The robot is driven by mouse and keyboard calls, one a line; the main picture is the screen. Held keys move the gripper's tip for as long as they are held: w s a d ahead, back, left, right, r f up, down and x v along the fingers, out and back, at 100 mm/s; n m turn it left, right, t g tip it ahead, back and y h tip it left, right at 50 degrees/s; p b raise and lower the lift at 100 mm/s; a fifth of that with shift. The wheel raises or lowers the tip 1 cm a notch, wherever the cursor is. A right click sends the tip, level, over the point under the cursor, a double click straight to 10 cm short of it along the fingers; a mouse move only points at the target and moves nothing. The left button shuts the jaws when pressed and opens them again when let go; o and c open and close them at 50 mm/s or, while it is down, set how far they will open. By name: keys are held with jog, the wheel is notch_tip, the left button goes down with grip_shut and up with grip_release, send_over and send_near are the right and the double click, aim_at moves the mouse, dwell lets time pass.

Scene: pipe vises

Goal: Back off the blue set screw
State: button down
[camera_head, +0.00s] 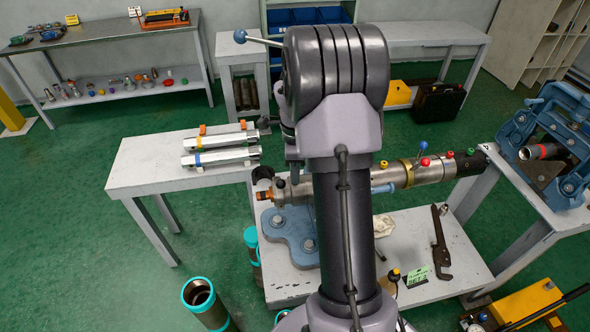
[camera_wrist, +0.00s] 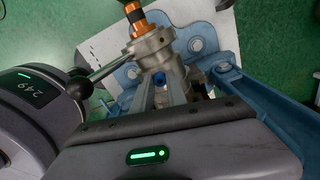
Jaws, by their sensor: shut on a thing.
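A steel pipe assembly (camera_head: 400,175) lies along the low table, with an orange-and-black left end (camera_head: 264,195). In the wrist view its metal collar (camera_wrist: 150,48) sits just beyond my fingers. My gripper (camera_wrist: 162,88) is shut at this collar, pointing down at it. A small blue screw head (camera_wrist: 159,77) shows between the fingers; most of it is hidden by them. In the head view my gripper (camera_head: 295,176) is over the pipe's left end, and the blue screw there is hidden.
A blue bracket (camera_head: 290,235) stands under the pipe. Colored knobs, including a blue ball (camera_head: 421,146), sit farther right. A pipe wrench (camera_head: 440,243) lies on the low table. A white side table (camera_head: 135,165) stands left.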

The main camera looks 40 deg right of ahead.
jog(key=n+p, duration=0.2)
jog(key=n, duration=0.5)
jog(key=n+p, duration=0.1)
jog(key=n, duration=0.3)
jog(key=shift+s+p, duration=0.1)
jog(key=shift+p, duration=0.2)
jog(key=n+p, duration=0.1)
jog(key=n, duration=0.2)
jog(key=shift+n, duration=0.3)
jog(key=n+p, duration=0.1)
jog(key=n, duration=0.2)
jog(key=shift+n, duration=0.3)
jog(key=n+p, duration=0.1)
jog(key=n, duration=0.2)
jog(key=shift+n+p, duration=0.4)
jog(key=n+p, duration=0.2)
jog(key=n, duration=0.4)
jog(key=shift+f+n, duration=0.1)
jog(key=shift+n, duration=0.2)
